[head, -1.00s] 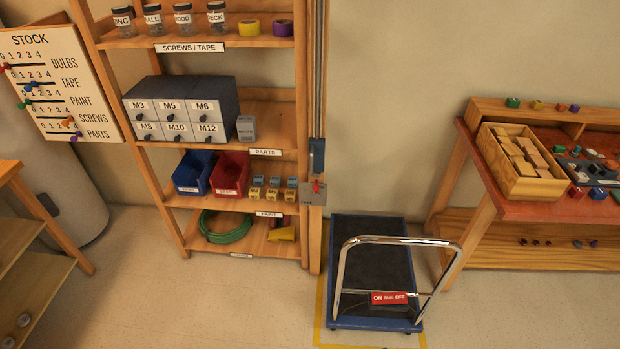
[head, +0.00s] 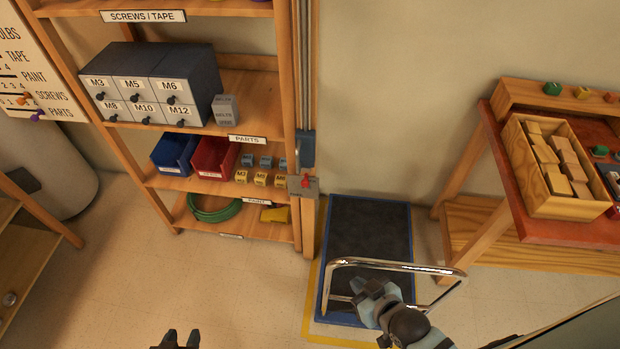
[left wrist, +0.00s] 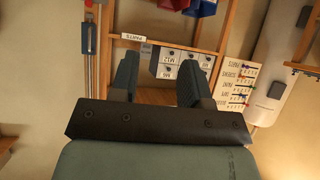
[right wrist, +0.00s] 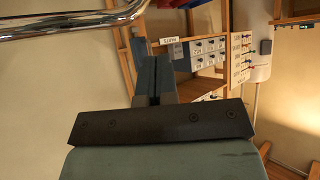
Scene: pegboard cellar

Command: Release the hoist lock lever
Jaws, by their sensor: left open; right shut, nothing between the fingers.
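The hoist rail runs down the right post of the shelf rack. A blue block (head: 306,149) sits on it, and below that a grey box (head: 304,188) carries a small red knob (head: 305,181). I cannot tell which part is the lock lever. The blue block also shows at the upper left of the left wrist view (left wrist: 89,38). My left gripper (head: 180,338) is open and empty at the bottom edge, well short of the rack; its fingers show apart (left wrist: 160,75). My right gripper (head: 372,290) is shut and empty, in front of the cart handle in the head view.
A cart (head: 368,235) with a chrome handle (head: 400,266) stands right of the post on a yellow floor outline. The shelf rack holds drawers (head: 150,85) and bins (head: 213,157). A red-topped bench (head: 500,165) stands right. The floor before the rack is clear.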

